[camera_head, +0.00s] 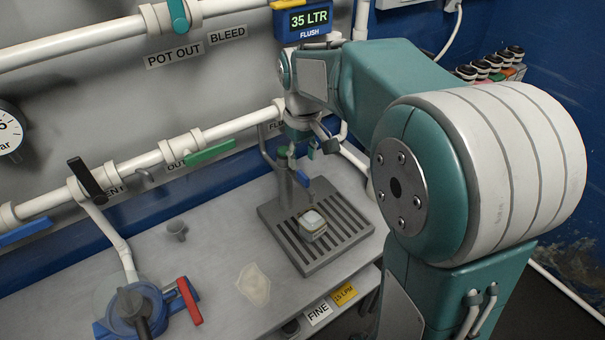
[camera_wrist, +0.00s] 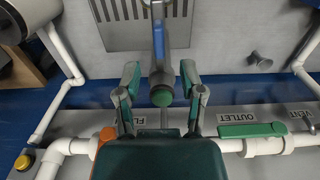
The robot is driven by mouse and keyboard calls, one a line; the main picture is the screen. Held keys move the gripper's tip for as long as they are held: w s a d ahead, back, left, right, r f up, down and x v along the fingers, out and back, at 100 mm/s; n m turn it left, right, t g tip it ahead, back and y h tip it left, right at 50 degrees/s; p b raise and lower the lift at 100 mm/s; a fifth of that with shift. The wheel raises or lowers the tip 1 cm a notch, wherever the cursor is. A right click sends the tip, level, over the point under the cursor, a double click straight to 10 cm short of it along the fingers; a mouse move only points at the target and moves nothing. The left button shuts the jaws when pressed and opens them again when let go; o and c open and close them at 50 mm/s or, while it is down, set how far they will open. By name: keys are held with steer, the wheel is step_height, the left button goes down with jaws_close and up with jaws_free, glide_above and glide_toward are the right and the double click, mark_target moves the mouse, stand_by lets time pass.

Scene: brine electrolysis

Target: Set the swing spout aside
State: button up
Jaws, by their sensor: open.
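The swing spout (camera_wrist: 158,65) is a grey pipe with a blue lever and a green round cap, seen from above in the wrist view. In the head view its blue lever (camera_head: 302,179) shows below my gripper, above the slatted drain tray (camera_head: 268,212). My gripper (camera_wrist: 160,72) is open, with one finger on each side of the spout, and gaps show between them. In the head view my gripper (camera_head: 298,154) is small and partly hidden by the arm. A small white-topped container (camera_head: 312,225) stands on the tray under the spout area.
White pipes with a green outlet lever (camera_head: 210,153) and a black lever (camera_head: 86,179) run along the back wall. A small grey cup (camera_head: 176,231), a pale flat patch (camera_head: 254,285) and a blue valve with red handle (camera_head: 188,300) are on the bench left of the tray.

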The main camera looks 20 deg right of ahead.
mark_target(303, 174)
step_height(303, 174, down, 6)
steer(key=shift+d+r, duration=0.1)
steer(key=shift+r, duration=0.05)
jaws_close()
